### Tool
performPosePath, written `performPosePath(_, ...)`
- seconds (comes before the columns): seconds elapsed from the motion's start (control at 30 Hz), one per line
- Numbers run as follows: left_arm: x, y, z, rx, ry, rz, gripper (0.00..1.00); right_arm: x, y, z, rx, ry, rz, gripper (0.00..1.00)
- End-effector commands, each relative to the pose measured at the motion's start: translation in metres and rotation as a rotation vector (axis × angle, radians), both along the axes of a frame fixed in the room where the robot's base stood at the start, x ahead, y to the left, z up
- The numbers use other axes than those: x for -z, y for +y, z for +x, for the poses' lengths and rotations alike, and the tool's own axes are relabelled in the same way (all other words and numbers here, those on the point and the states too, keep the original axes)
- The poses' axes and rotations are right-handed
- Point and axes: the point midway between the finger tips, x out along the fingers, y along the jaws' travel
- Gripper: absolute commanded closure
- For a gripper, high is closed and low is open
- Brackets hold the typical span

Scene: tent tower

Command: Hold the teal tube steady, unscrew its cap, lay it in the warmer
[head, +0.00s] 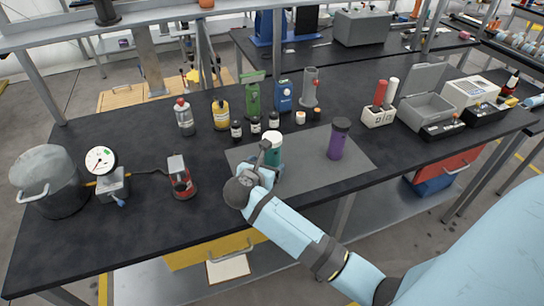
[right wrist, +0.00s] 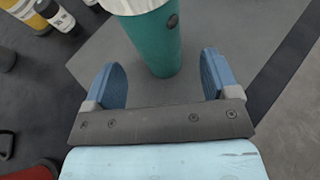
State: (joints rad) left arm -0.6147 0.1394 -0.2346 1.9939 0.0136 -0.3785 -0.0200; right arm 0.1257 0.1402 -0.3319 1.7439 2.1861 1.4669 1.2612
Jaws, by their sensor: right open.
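The teal tube (head: 273,158) with its white cap (head: 272,137) stands upright on a grey mat (head: 310,165) on the black bench. My right gripper (head: 264,165) is at its near side and hides part of it. In the right wrist view, the tube (right wrist: 160,45) stands just beyond and between the open fingers (right wrist: 162,62), with a visible gap on either side. Only the cap's lower edge (right wrist: 135,5) shows there. My left gripper is not in view. I cannot tell for sure which thing is the warmer; an open grey box (head: 426,112) stands at the right.
A purple tube (head: 337,140) stands on the mat's right part. Small dark bottles (head: 236,130) stand close behind the mat. A red-and-clear container (head: 180,178), gauge (head: 101,160) and pot (head: 45,182) stand at left. A white rack (head: 378,117) holds red and white tubes.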

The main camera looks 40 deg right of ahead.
Motion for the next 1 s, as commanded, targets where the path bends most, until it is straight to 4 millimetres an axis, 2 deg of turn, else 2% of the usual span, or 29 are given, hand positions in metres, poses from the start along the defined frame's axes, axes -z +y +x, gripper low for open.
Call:
performPosePath(0.4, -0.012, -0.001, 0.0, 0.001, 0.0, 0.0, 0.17, 0.016, -0.038, 0.026, 0.0, 0.002, -0.005, 0.19)
performPosePath(0.67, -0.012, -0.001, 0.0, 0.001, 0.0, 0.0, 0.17, 0.019, -0.041, 0.027, 0.001, 0.001, -0.002, 0.19)
performPosePath(0.7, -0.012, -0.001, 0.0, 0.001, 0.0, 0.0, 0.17, 0.019, -0.041, 0.027, 0.001, 0.001, -0.002, 0.21)
performPosePath(0.77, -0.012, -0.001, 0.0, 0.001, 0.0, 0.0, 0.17, 0.019, -0.041, 0.027, 0.001, 0.001, -0.002, 0.35)
performPosePath(0.93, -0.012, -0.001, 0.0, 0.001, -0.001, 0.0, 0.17, 0.019, -0.041, 0.027, 0.0, 0.001, -0.002, 0.74)
performPosePath(1.0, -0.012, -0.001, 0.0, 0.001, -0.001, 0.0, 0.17, 0.019, -0.041, 0.027, 0.001, 0.0, -0.002, 0.76)
